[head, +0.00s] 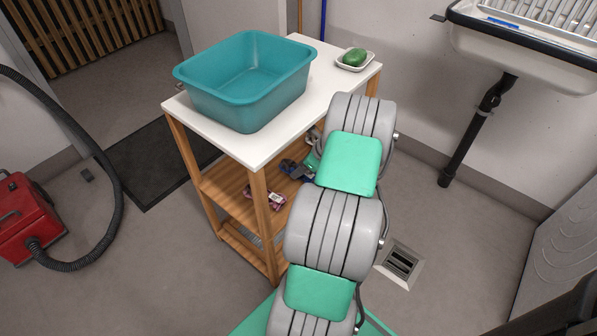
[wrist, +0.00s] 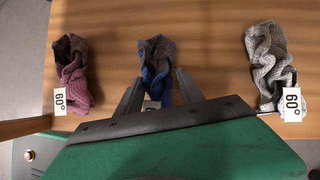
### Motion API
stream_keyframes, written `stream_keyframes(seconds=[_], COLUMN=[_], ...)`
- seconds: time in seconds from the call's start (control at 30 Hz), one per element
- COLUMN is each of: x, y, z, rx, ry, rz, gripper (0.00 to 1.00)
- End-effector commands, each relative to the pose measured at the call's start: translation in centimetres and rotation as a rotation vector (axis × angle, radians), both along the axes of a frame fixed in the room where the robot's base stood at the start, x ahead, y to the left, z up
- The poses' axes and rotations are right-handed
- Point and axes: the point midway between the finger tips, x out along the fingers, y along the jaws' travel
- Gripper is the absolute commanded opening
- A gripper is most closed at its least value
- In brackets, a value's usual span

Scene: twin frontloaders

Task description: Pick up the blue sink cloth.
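The blue cloth (wrist: 156,62) lies crumpled on a wooden shelf, in the middle of a row of three cloths in the wrist view. It is blue with dark grey-brown parts, and a white tag shows at its near end. In the head view the blue cloth (head: 289,168) shows small on the upper shelf beside my arm. My gripper (wrist: 158,78) is open, with one dark finger on each side of the cloth's near part. I cannot tell whether the fingers touch it. The gripper is hidden behind my arm in the head view.
A mauve cloth (wrist: 73,74) and a grey cloth (wrist: 268,66), both tagged 60°, lie left and right on the shelf (wrist: 210,50). Above is a white tabletop (head: 262,148) with a teal basin (head: 246,80) and green soap (head: 354,57). A red vacuum (head: 28,222) stands left.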

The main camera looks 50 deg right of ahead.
Motion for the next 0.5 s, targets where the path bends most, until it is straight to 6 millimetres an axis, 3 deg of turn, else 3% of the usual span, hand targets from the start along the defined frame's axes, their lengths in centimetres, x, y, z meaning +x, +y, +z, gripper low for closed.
stream_keyframes(seconds=[0.5], x=[-0.01], y=[0.00], z=[0.01], rx=[0.000], ry=[0.000], rz=[0.000], gripper=[0.04])
